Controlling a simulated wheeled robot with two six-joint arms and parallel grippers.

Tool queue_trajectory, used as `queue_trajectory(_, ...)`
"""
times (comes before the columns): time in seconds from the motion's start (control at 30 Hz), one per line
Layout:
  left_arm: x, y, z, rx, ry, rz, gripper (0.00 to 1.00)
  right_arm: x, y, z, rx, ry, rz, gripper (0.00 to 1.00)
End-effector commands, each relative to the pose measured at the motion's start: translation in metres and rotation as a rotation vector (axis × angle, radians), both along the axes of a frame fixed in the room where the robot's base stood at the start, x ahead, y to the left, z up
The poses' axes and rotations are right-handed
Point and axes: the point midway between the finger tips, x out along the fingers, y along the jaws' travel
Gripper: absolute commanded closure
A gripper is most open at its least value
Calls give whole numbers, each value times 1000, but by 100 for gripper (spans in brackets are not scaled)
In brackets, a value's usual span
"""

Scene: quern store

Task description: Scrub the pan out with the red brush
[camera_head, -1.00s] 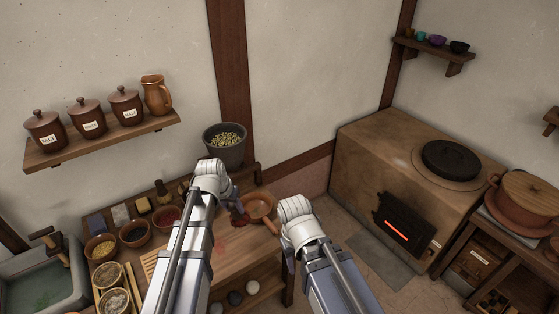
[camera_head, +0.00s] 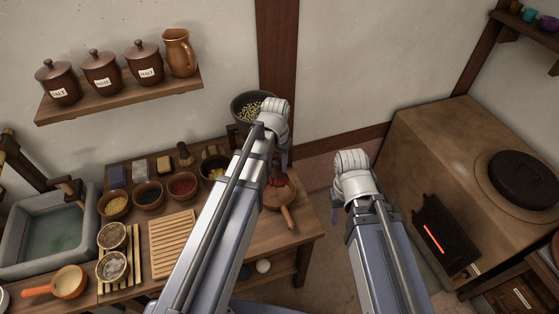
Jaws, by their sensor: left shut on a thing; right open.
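The brown pan (camera_head: 285,198) stands at the right end of the wooden worktable, its handle pointing toward the table's front edge. My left gripper (camera_head: 278,163) is above the pan and shut on the red brush (camera_head: 277,181), whose dark red head is down at the pan's bowl. My forearm and wrist hide most of the grip, and I cannot tell whether the bristles touch the pan. My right gripper (camera_head: 336,212) is open and empty, to the right of the pan, beyond the table's edge.
A dark pot of grain (camera_head: 250,106) stands behind the pan. Several small bowls, a slatted board (camera_head: 172,243) and an orange-handled pan (camera_head: 69,283) lie to the left, by a stone sink (camera_head: 45,235). A stove (camera_head: 430,150) with a glowing slot stands at right.

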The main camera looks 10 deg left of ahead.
Motion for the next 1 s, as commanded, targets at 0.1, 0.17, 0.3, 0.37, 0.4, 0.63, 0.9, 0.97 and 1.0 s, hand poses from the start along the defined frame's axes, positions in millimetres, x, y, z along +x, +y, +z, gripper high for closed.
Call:
queue_trajectory(0.1, 2, 0, 0, 15, 30, 0, 100, 0, 0, 0, 0, 0, 0, 50)
queue_trajectory(0.17, 1, 0, 0, 15, 31, 1, 100, 0, 0, 0, 0, 0, 0, 50)
queue_trajectory(0.3, 1, 0, -5, 15, 29, 1, 100, 0, 0, -5, 0, 0, 0, 50)
queue_trajectory(0.37, 1, 0, -9, 15, 29, 1, 100, 0, 0, -9, 0, 0, 0, 50)
queue_trajectory(0.4, 1, 0, -13, 15, 28, 0, 100, 0, 0, -13, 0, 0, 0, 50)
queue_trajectory(0.63, 1, 0, -37, 13, 27, 0, 100, 0, 0, -37, 0, 0, 0, 50)
queue_trajectory(0.9, 1, 0, -51, 13, 27, 0, 100, 0, 0, -51, 0, 0, 0, 50)
queue_trajectory(0.97, 1, 0, -50, 13, 27, 0, 100, 0, 0, -50, 0, 0, 0, 50)
queue_trajectory(1.0, 1, 0, -50, 13, 27, 0, 100, 0, 0, -50, 0, 0, 0, 50)
